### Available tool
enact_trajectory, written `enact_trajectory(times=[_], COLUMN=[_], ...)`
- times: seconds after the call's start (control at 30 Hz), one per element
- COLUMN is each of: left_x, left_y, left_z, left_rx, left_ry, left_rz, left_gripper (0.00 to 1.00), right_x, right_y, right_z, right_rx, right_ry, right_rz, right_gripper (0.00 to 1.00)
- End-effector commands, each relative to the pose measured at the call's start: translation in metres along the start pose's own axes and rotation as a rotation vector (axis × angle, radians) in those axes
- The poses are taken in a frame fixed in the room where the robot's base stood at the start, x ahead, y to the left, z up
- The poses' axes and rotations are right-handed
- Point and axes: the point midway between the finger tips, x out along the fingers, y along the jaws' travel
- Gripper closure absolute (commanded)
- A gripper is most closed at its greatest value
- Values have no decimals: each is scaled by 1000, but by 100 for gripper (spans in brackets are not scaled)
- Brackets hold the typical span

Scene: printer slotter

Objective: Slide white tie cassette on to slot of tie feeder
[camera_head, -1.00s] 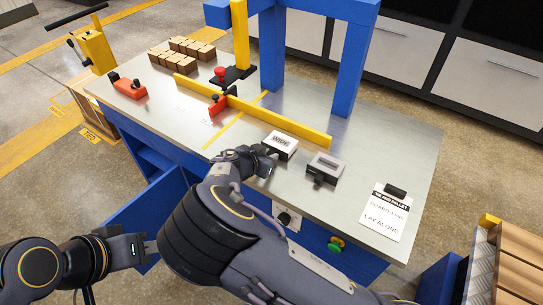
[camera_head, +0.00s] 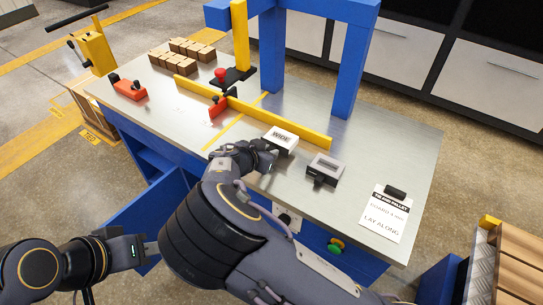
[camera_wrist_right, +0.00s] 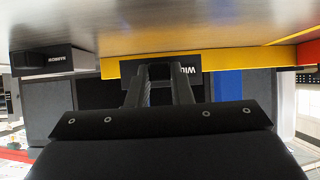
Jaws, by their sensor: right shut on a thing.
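The white-topped cassette marked "WIDE" (camera_head: 284,136) is by the near side of the long yellow bar, toward its right end. My right gripper (camera_head: 268,154) is shut on its near side. In the right wrist view, which is upside down, the fingers (camera_wrist_right: 160,72) close at the cassette's dark labelled side (camera_wrist_right: 216,62). I cannot tell whether the cassette touches the table or the bar. I cannot make out which part is the tie feeder's slot. My left arm's end (camera_head: 148,249) shows at the lower left, partly behind my right arm; its fingers are not clear.
A dark cassette with a grey top (camera_head: 325,168) sits right of the held one. The yellow bar (camera_head: 300,128) runs across the metal table (camera_head: 400,150). Blue posts (camera_head: 354,70), a red clamp (camera_head: 221,104) and a paper sheet (camera_head: 385,213) are also around.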

Motion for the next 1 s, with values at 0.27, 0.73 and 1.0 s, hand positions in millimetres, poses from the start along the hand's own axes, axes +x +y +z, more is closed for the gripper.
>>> enact_trajectory(times=[0.27,0.73,1.0], left_x=[-3,-5,-5], left_y=[1,2,2], left_z=[-1,-2,-2], left_rx=[0,0,0], left_ry=[0,0,0], left_rz=[0,0,0], left_gripper=[64,64,64], right_x=[-8,-16,-16], right_y=[0,0,0], right_z=[-13,-25,-25], right_rx=[1,0,0], right_ry=[0,0,0], right_rz=[-2,0,0], right_gripper=[100,100,96])
